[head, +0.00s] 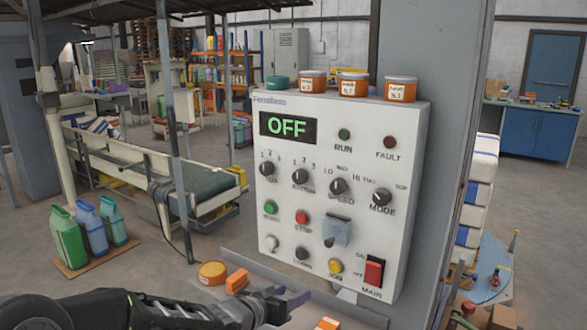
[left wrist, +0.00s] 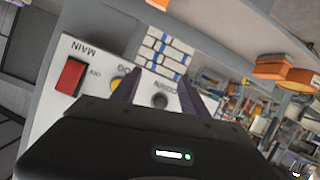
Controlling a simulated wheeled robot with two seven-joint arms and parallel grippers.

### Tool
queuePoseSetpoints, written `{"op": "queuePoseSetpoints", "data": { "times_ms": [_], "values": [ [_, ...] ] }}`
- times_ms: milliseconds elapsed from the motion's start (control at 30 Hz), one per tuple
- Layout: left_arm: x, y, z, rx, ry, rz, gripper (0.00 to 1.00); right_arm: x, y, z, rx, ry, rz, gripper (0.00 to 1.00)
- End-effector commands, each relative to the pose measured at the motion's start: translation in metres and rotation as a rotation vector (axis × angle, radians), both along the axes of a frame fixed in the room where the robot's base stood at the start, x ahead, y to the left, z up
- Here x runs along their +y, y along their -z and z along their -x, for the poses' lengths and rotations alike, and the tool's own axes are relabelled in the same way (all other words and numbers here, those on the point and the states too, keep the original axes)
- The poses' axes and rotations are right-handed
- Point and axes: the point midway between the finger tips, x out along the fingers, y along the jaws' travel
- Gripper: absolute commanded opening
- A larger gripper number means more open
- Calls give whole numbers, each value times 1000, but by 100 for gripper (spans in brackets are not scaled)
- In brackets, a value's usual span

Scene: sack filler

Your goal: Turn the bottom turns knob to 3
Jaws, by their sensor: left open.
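The control box (head: 341,130) stands upright with a green display (head: 287,126) reading OFF. The bottom turns knob (head: 300,177) is the second black knob from the left in the upper row, with small numbers above it. Its pointer is too small to read. The top knob (head: 267,168) is to its left and the speed knob (head: 338,186) to its right. My left gripper (head: 290,299) is open and empty, below the box's lower edge and well under the bottom knob. In the left wrist view its two fingers (left wrist: 158,90) stand apart in front of the box's lower part.
Several orange tins (head: 352,84) stand on top. An orange tin (head: 212,272) and orange blocks (head: 237,281) lie near my left gripper.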

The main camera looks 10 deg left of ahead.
Motion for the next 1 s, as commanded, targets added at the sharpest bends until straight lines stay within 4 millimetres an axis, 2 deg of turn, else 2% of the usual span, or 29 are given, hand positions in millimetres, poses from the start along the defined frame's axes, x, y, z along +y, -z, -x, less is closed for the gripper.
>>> {"op": "queuePoseSetpoints", "data": {
  "times_ms": [33, 100, 200, 300, 400, 467, 800, 1000],
  "values": [
    [7, -62, -8, -95, 5, -9, 52, 0, -12, 1, 1, 1, 1, 36],
    [15, -125, -13, -201, 14, -23, 52, 0, -19, 1, 3, 0, 1, 36],
    [25, -194, -11, -318, 21, -38, 52, -1, -25, 2, 5, 0, 2, 36],
    [32, -237, -6, -389, 25, -49, 52, -1, -28, 2, 6, 1, 3, 36],
    [35, -256, -3, -421, 27, -55, 52, -1, -29, 2, 7, 1, 3, 36],
    [36, -259, -2, -428, 27, -57, 52, -1, -29, 2, 7, 1, 3, 36],
    [35, -258, -4, -426, 28, -56, 52, -1, -29, 2, 7, 1, 3, 36],
    [28, -258, -20, -425, 29, -57, 52, -1, -33, 3, 9, 1, 4, 36]
  ]
}}
